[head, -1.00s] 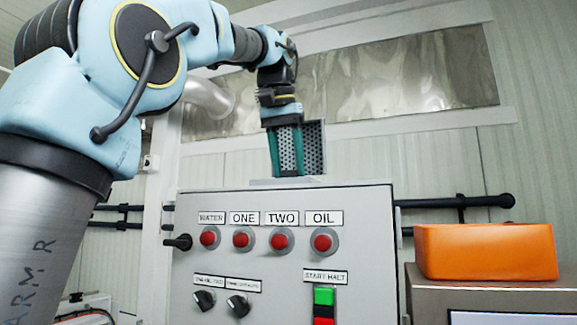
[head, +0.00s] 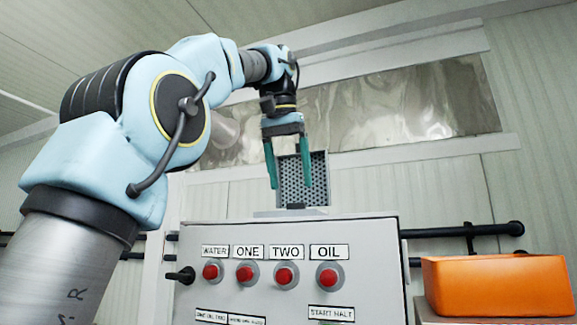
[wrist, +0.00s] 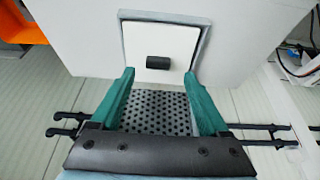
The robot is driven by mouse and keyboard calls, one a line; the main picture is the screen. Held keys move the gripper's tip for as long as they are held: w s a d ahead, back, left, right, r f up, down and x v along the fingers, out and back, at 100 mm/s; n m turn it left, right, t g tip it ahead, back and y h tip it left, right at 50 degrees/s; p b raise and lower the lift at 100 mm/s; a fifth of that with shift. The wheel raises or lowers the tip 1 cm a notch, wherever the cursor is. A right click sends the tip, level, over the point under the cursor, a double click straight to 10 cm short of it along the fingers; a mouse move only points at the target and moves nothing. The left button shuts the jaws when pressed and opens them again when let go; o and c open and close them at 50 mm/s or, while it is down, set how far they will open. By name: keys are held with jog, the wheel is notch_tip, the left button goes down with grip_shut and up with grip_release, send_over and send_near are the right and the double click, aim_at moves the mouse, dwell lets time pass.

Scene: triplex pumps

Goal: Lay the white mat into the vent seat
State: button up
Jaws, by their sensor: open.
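The white mat (wrist: 143,36), with a black grip block (wrist: 158,62) on it, lies inside the grey rim of the vent seat (wrist: 203,38) on top of the control cabinet. It looks roughly square to the rim; I cannot tell if it is fully flat. The seat's edge shows in the head view (head: 270,213). A perforated grey grille (head: 318,172) stands upright behind the seat and shows between my fingers in the wrist view (wrist: 158,108). My gripper (head: 290,187) is open and empty above the seat, its green fingers (wrist: 158,74) apart on either side of the block.
The grey control cabinet (head: 365,260) has red lamps and labels on its front. An orange bin (head: 497,285) stands at right. Black pipes (head: 460,231) run along the wall behind. The air around my gripper looks clear.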

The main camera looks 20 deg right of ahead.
jog(key=shift+v, duration=1.15)
jog(key=shift+s, duration=0.1)
